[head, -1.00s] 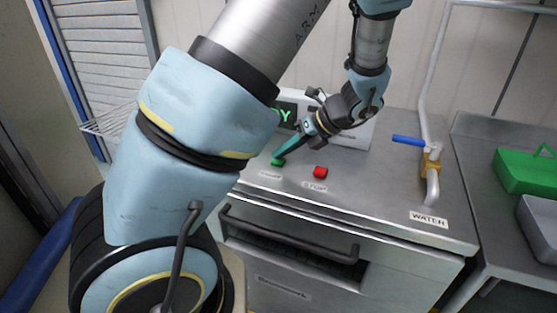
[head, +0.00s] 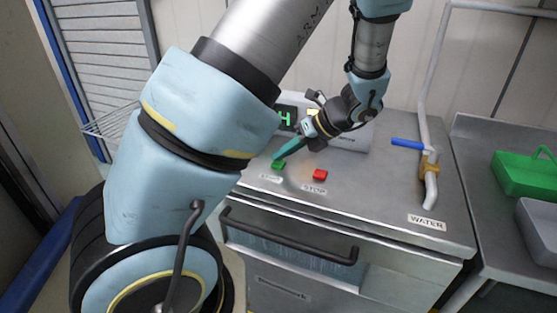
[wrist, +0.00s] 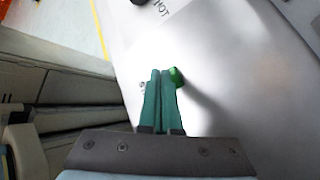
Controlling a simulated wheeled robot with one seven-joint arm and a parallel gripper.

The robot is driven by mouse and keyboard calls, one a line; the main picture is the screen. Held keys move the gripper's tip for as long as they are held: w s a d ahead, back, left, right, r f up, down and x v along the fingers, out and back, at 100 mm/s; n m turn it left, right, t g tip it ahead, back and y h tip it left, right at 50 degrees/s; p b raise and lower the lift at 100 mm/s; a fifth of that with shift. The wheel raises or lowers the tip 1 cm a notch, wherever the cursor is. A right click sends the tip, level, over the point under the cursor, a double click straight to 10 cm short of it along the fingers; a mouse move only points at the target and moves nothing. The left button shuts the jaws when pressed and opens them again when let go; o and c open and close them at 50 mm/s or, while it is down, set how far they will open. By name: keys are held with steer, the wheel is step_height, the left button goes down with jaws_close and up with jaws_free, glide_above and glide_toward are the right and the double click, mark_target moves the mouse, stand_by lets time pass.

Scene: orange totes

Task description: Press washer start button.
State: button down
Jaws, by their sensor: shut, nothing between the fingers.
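The green start button (head: 277,165) sits on the steel top of the washer (head: 390,190), above a small label. My gripper (head: 276,157) is shut and empty, its teal fingers angled down with the tips right at the button. In the wrist view the closed fingertips (wrist: 161,72) lie just left of the green button (wrist: 177,76) and partly cover it. I cannot tell whether they touch it. The red stop button (head: 319,174) is to the right, with a STOP label below it. The display (head: 288,117) behind shows lit characters, partly hidden by my arm.
A water pipe with a blue-handled valve (head: 408,143) stands at the right of the washer top. A dark handle bar (head: 290,238) crosses the washer front. A green box (head: 525,174) and a grey bin (head: 540,225) are on the right counter.

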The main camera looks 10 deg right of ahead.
mark_target(283, 164)
steer(key=shift+r+p, duration=0.45)
steer(key=shift+r, duration=0.05)
steer(key=shift+r, duration=0.1)
step_height(283, 164, up, 5)
steer(key=p, duration=0.5)
stand_by(0.6)
